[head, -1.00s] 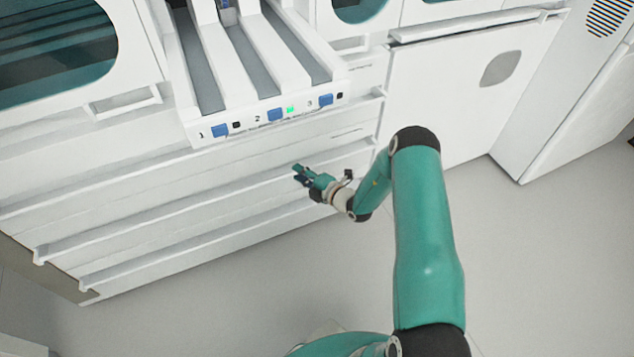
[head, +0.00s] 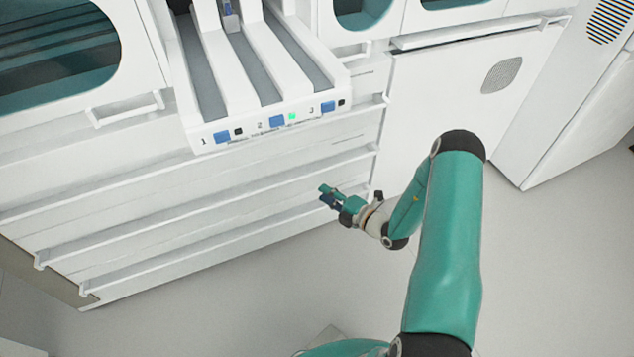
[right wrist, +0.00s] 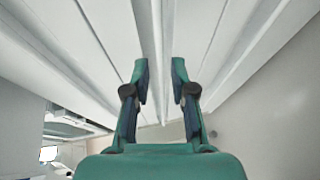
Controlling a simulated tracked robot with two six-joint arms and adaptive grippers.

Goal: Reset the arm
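My right arm comes up from the lower right of the head view, with green links and black joints. Its gripper (head: 325,195) hangs in front of the white drawer fronts, below the tube track unit (head: 240,75). In the right wrist view the two fingers of this gripper (right wrist: 160,90) stand apart with nothing between them. White panels and ledges show beyond the fingertips. My left gripper is not in view.
A grey-blue piece (head: 230,15) sits in the middle lane. Drawer ledges (head: 210,215) jut out near the gripper. The floor (head: 540,270) at the right is clear.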

